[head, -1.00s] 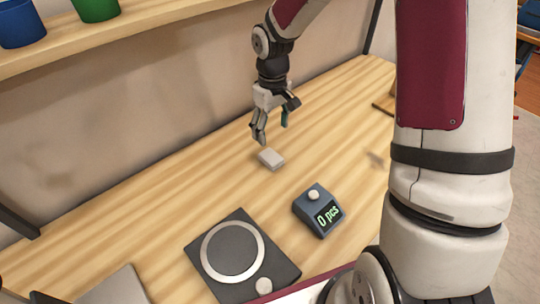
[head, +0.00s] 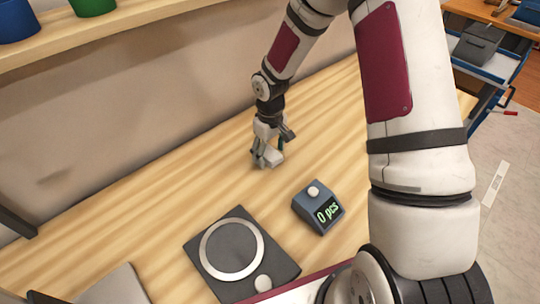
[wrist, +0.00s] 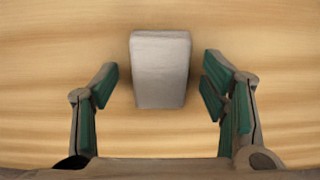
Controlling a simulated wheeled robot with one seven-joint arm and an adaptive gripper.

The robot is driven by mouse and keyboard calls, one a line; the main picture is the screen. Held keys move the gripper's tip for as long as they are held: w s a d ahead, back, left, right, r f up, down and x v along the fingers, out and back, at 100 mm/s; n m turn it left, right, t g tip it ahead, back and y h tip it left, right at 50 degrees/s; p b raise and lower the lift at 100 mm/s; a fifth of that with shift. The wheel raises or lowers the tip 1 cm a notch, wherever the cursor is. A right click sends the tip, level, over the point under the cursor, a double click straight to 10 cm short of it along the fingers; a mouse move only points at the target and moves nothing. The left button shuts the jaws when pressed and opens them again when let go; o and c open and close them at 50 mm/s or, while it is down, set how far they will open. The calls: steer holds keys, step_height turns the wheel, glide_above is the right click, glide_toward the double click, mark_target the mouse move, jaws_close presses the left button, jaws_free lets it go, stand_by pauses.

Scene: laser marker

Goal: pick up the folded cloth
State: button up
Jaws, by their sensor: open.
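The folded cloth (wrist: 160,68) is a small pale grey-white block lying on the wooden table. In the wrist view it sits between and slightly beyond the fingertips, with a gap on each side. My gripper (wrist: 158,85) is open, with green pads on its fingers. In the head view my gripper (head: 267,160) is low over the table at the cloth's place, and the cloth is largely hidden or hard to tell from the fingers there.
A blue-grey counter box (head: 318,208) reading "0 pcs" stands to the front right of the gripper. A dark plate with a light ring (head: 243,255) lies nearer. A shelf (head: 130,32) with a blue and a green cup runs above the back. The table left of the gripper is clear.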

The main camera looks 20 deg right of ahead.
mark_target(270, 153)
steer(key=c, duration=1.1)
steer(key=shift+c, duration=0.2)
step_height(270, 153, up, 10)
